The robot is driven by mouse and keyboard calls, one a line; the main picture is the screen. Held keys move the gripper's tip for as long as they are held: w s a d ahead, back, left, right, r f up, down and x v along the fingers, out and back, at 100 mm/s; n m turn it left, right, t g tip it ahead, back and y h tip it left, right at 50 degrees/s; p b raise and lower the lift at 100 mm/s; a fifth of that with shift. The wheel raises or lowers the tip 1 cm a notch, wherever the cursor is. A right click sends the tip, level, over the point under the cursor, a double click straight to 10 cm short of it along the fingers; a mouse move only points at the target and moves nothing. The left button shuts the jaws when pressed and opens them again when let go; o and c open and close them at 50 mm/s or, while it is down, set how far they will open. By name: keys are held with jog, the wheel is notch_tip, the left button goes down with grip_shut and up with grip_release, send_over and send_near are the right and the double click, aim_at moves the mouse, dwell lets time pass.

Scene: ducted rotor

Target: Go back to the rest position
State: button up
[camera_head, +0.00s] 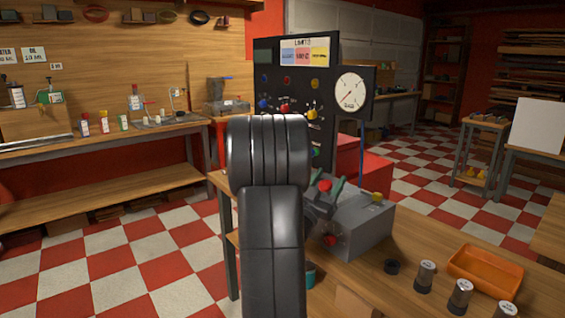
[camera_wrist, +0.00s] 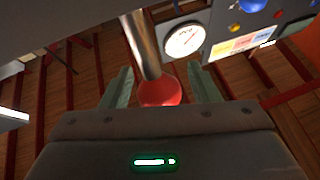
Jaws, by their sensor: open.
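My gripper (camera_head: 334,190) is open above the grey box (camera_head: 358,232) on the wooden bench, partly hidden behind my black arm in the head view. In the wrist view my gripper's two green fingers (camera_wrist: 160,70) stand apart. A red knob (camera_wrist: 160,92) on a metal shaft (camera_wrist: 143,45) appears between them. In the head view a red knob (camera_head: 324,185) shows close beside the fingers. I cannot tell whether the fingers touch it.
A dark control panel (camera_head: 290,110) with a round gauge (camera_head: 351,91) rises behind the box. An orange tray (camera_head: 485,271), a black ring (camera_head: 391,267) and several metal cylinders (camera_head: 425,276) sit on the bench (camera_head: 400,300) at right. The checkered floor at left is clear.

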jog(key=b+v, duration=0.2)
jog(key=v, duration=1.1)
jog(key=p+x, duration=0.2)
jog(key=x, duration=1.1)
jog(key=shift+w+d+r, duration=0.1)
jog(key=shift+d+r, duration=0.05)
jog(key=shift+r, duration=0.05)
jog(key=p, duration=0.3)
jog(key=shift+w+d+r+g+y, duration=0.3)
jog(key=shift+d+r, duration=0.05)
jog(key=shift+w+d+g+p, duration=0.2)
jog(key=shift+g+p, duration=0.1)
jog(key=shift+p, duration=0.3)
jog(key=shift+d+f, duration=0.1)
jog(key=shift+f, duration=0.05)
